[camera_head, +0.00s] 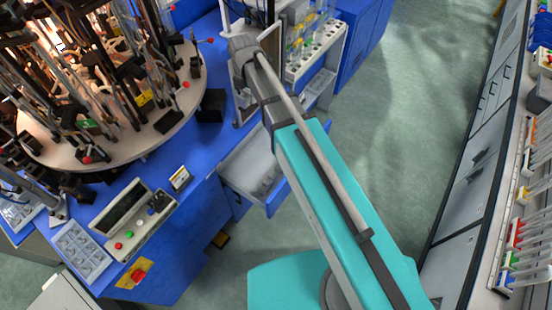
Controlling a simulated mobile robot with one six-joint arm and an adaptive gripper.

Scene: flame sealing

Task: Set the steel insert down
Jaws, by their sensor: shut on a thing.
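My teal and grey arm (325,190) reaches up from the lower right to a grey joint (243,50) near the top middle. I cannot make out my gripper's fingers in this view. The steel insert cannot be picked out either, so how it is held does not show. A pale rack (318,50) with round holes and several glass tubes stands just right of the arm's far end. An open drawer (252,165) in the blue cabinet lies left of and below the arm.
A round machine table (110,140) crowded with rods and burners fills the upper left. A control box (138,222) and a moulded tray (82,252) sit on the blue bench. The green floor (410,90) is clear to the right, up to grey cabinets (470,180).

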